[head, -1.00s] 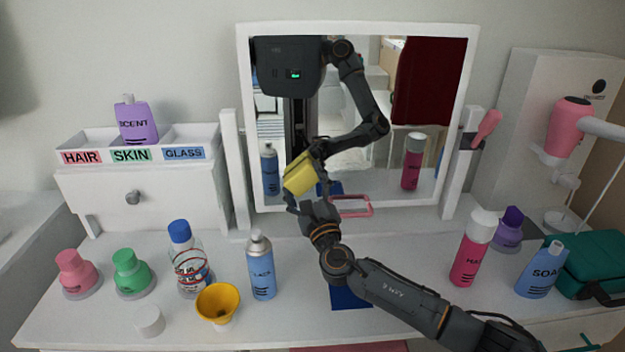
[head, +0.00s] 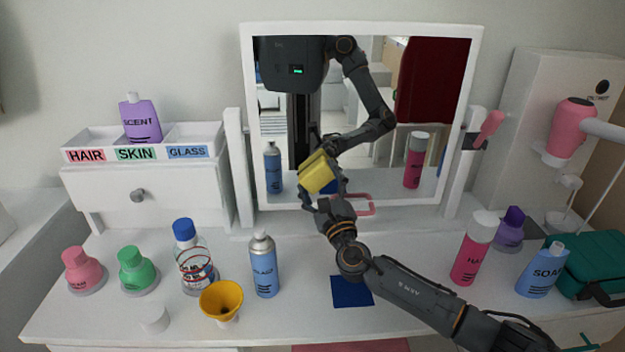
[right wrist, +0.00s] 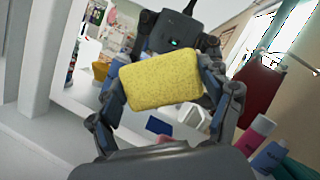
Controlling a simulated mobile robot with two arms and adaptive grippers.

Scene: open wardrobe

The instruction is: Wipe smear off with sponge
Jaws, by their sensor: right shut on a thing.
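A yellow sponge (head: 317,172) is in my right gripper (head: 319,181), up in front of the lower part of the mirror (head: 362,27). The right wrist view shows the sponge (right wrist: 163,82) pinched between the two fingers of the right gripper (right wrist: 166,100), one at each end. Whether the sponge touches the glass, I cannot tell. I cannot make out a smear on the glass; the arm and sponge cover part of it. The mirror reflects my own body and arm. My left gripper is not in view.
A blue spray can (head: 264,264), yellow funnel (head: 221,299) and clear blue-capped bottle (head: 195,262) stand left of the arm. A pink bottle (head: 473,250) and a soap bottle (head: 542,270) stand right. A dark blue square (head: 352,291) lies on the tabletop below the arm.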

